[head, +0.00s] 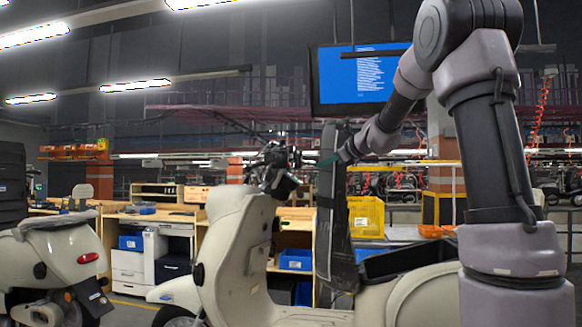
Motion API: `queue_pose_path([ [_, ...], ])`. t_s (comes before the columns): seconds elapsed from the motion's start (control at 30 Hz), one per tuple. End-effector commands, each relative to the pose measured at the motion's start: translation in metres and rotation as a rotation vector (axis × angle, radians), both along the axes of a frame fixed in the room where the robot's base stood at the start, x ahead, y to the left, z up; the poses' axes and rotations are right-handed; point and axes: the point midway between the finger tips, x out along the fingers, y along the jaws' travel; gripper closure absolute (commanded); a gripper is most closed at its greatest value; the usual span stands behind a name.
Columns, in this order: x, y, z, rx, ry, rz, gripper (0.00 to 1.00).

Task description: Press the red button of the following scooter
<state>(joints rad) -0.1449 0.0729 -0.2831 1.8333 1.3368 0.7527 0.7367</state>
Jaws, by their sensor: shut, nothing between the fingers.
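A cream scooter (228,235) stands in the middle of the head view, front to the left, behind another cream scooter (75,250). Its bare dark handlebar assembly (275,165) sits on top of the front column. My gripper (304,161) is shut and empty, reaching in from the right at handlebar height, close to the handlebar's right side. I cannot tell whether it touches. The red button cannot be made out; the handlebar is small and dark here. The scooter on the left shows a red tail light (88,258).
A tall dark panel (331,215) stands upright below my wrist, over the middle scooter. Behind are wooden workbenches (205,222), a yellow crate (366,217), blue bins (296,259) and a blue screen (358,77). There is a gap between the scooters.

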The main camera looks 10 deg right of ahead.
Motion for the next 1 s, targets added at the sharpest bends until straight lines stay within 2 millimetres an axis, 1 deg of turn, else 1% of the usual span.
queue_pose_path([
  [0.1,0.004,0.017,0.000,-0.001,0.000,0.004,1.00],
  [0.3,0.012,0.045,-0.001,-0.002,0.001,0.003,1.00],
  [0.5,0.018,0.063,0.000,-0.001,0.000,0.001,1.00],
  [0.7,0.020,0.070,0.000,-0.001,0.001,0.001,1.00],
  [1.0,0.020,0.070,0.000,-0.001,0.000,0.000,1.00],
])
